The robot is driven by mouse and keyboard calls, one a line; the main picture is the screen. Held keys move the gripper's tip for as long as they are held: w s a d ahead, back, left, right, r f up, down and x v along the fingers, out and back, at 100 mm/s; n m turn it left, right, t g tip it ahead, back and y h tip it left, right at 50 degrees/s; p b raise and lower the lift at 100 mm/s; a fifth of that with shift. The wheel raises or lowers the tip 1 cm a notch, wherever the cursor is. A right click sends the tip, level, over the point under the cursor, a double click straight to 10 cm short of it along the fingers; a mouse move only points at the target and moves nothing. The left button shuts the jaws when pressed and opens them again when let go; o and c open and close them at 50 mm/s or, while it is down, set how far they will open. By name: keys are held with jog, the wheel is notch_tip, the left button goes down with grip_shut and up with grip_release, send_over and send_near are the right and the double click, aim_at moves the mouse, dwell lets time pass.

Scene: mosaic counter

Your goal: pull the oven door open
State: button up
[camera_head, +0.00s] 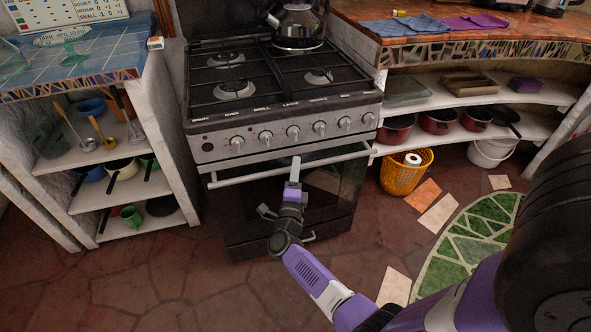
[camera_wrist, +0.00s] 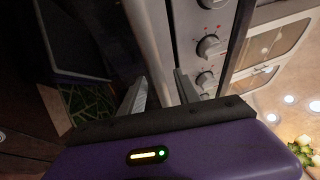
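The oven door (camera_head: 265,210) is dark, with a window, and looks shut. Its handle (camera_head: 235,180) is a long silver bar below the knob panel. My gripper (camera_head: 295,165) is at the handle, a little right of its middle, with its fingertips reaching over the bar. In the wrist view, the bar (camera_wrist: 150,35) runs down between the two fingers of my gripper (camera_wrist: 162,85). The exact contact is partly hidden.
The stove top (camera_head: 275,75) holds a kettle (camera_head: 297,25); knobs (camera_head: 293,132) line its front. Shelves with pots stand on both sides. A yellow basket (camera_head: 404,172) sits on the floor right of the oven. The floor (camera_head: 180,280) in front of the door is clear except for my arm.

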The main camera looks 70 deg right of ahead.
jog(key=shift+d, duration=0.35)
grip_shut()
jog(key=shift+w, duration=0.1)
dwell(1.1)
